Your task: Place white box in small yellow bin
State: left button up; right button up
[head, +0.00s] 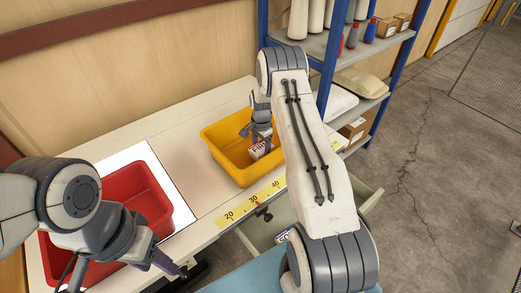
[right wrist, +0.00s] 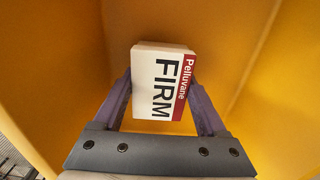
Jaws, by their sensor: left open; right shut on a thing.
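The white box (right wrist: 158,85) has a dark red stripe and reads "Pelluvane FIRM" in the right wrist view. It also shows in the head view (head: 257,151), partly hidden by my right gripper. My right gripper (head: 264,140) is shut on the box and holds it inside the small yellow bin (head: 218,158). Yellow bin walls (right wrist: 215,30) surround the box in the right wrist view; I cannot tell whether the box touches the floor. My left gripper (head: 172,275) is open and empty, low in front of the red bin (head: 150,195).
The red bin stands on a white sheet (head: 168,178) on the table. A yellow measuring strip (head: 252,203) runs along the table's front edge. An open drawer (head: 262,236) is below. A blue-framed shelf (head: 325,62) with several items stands behind my right arm.

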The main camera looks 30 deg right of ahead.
jog(key=shift+f, duration=0.65)
jog(key=shift+f, duration=0.25)
jog(key=o, duration=1.3)
jog(key=shift+r, duration=0.1)
jog(key=shift+o, duration=0.2)
jog(key=shift+r, duration=0.1)
